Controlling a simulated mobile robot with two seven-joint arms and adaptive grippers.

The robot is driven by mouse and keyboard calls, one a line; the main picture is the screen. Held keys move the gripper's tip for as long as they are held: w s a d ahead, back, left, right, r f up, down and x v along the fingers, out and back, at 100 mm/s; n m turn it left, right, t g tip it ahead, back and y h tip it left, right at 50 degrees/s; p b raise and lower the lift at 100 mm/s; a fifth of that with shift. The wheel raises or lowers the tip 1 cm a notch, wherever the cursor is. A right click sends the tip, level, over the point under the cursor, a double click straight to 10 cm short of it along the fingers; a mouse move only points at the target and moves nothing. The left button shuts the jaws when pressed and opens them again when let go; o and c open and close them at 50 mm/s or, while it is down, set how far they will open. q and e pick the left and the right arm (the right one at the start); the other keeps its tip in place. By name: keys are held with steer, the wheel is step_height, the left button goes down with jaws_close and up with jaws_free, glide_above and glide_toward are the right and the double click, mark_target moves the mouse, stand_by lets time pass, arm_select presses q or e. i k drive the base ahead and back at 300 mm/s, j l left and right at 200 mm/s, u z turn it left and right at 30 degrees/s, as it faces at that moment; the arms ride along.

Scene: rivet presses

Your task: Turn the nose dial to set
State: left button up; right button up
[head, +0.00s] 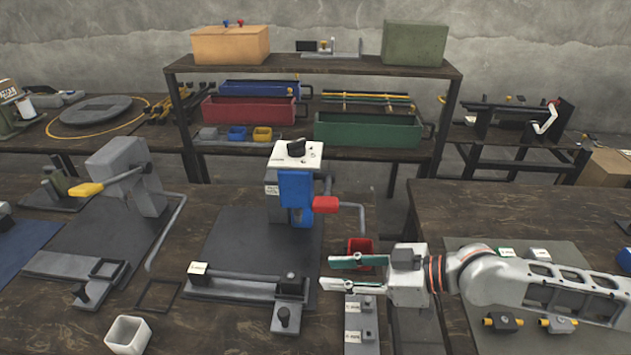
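A black dial (296,147) sits on a white plate (283,157) on top of the press in the middle of the head view. The press has a blue front part (296,192) and a red piece (325,205) on its right side. The setting of the dial is too small to read. My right gripper (345,272) reaches in from the right, below and to the right of the press. Its two green-faced fingers are apart with nothing visible between them. It does not touch the dial. My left gripper is not in view.
A grey press with a yellow-tipped lever (86,189) stands to the left. A red bin (361,252) is just behind my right gripper. A white cup (126,335) stands at the front left. A shelf (310,66) with boxes stands behind. The right table (520,205) has bare room at the back.

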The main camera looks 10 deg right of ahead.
mark_target(297, 149)
steer(key=k, duration=1)
